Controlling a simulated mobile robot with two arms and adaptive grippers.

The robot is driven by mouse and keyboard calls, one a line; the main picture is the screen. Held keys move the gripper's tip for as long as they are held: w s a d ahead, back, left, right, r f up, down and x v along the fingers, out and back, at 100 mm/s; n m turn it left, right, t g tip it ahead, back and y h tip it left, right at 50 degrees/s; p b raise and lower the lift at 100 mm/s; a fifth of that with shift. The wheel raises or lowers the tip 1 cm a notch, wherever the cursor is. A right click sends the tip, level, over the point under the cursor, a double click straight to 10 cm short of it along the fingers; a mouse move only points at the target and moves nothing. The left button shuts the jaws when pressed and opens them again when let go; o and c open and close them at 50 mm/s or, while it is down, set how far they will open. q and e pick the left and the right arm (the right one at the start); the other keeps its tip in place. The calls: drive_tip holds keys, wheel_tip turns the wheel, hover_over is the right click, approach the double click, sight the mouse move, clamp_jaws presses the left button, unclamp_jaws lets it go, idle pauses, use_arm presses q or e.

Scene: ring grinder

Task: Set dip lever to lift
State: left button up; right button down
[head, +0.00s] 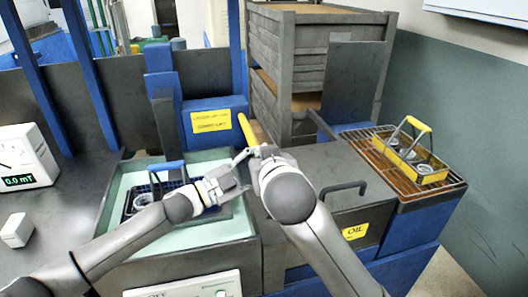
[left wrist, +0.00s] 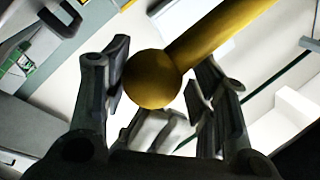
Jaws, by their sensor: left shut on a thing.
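The yellow dip lever (head: 247,130) slants up and left in front of a blue housing in the head view. In the left wrist view its round knob (left wrist: 152,79) lies between my finger pads, with the bar running to the upper right. My left gripper (head: 243,160) is shut on the lever near its lower visible end. My right arm ends close beside it, and its fingers are too hidden to read. A yellow label (head: 214,123) on the housing has text too small to read surely.
A wire basket with a blue handle (head: 167,167) sits in the pale green tank (head: 117,190). A yellow-handled carrier (head: 409,161) with several rings stands on a rack at right. A dark lid with a handle (head: 345,188) lies right of my arms. Grey crates (head: 319,45) stand behind.

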use_arm(q)
drive_tip(key=shift+r, duration=0.35)
use_arm(e)
drive_tip(key=shift+f, duration=0.6)
use_arm(q)
drive_tip(key=o, duration=1.5)
drive_tip(key=shift+r, duration=0.15)
drive_tip(key=shift+c, duration=0.2)
use_arm(e)
drive_tip(key=shift+r, duration=0.1)
